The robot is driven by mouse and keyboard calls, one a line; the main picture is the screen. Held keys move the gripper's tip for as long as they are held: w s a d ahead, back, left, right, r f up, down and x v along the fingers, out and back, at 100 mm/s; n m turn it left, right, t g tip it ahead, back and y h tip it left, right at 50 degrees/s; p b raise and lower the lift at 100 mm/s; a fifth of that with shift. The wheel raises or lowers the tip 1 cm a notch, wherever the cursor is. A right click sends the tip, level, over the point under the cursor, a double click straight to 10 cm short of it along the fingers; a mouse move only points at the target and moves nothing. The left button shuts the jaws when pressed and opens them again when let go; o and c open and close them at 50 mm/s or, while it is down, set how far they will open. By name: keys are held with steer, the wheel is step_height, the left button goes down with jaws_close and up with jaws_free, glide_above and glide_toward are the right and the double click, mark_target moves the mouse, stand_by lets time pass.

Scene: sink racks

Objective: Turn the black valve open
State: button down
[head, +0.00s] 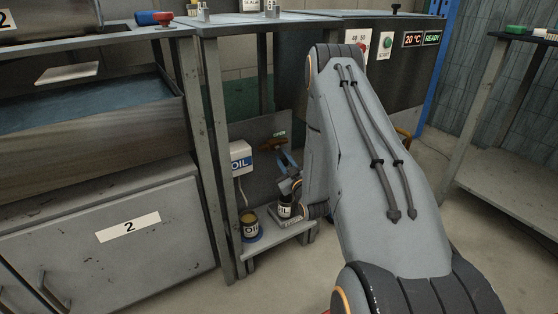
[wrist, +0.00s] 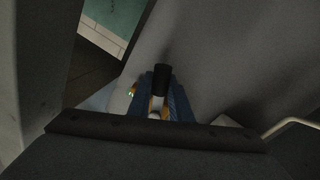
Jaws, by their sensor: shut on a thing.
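A black cylindrical piece (wrist: 163,78), which I take to be the black valve's handle, sits between the blue fingers of my gripper (wrist: 161,94) in the wrist view. My gripper is shut on it. In the head view my gripper (head: 283,156) reaches to the grey back panel under the bench, just below a reddish-brown handle (head: 273,143) beneath an "OPEN" label (head: 279,133). In the head view the black piece is hidden or too small to make out, so I cannot tell the valve's turn angle.
A bench leg (head: 213,150) bounds the left. Floor is free right of my arm.

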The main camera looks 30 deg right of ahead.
steer(key=c, duration=1.6)
jaws_free()
steer(key=shift+s+a+f+p, duration=0.15)
steer(key=shift+s+p, duration=0.3)
steer(key=shift+s, duration=0.85)
steer(key=shift+s+a+f+p, duration=0.1)
steer(key=shift+s+p, duration=0.35)
steer(key=shift+s, duration=0.85)
steer(key=shift+s+a+f+p, duration=0.15)
steer(key=shift+s+p, duration=0.3)
steer(key=shift+s, duration=0.85)
steer(key=shift+r, duration=0.1)
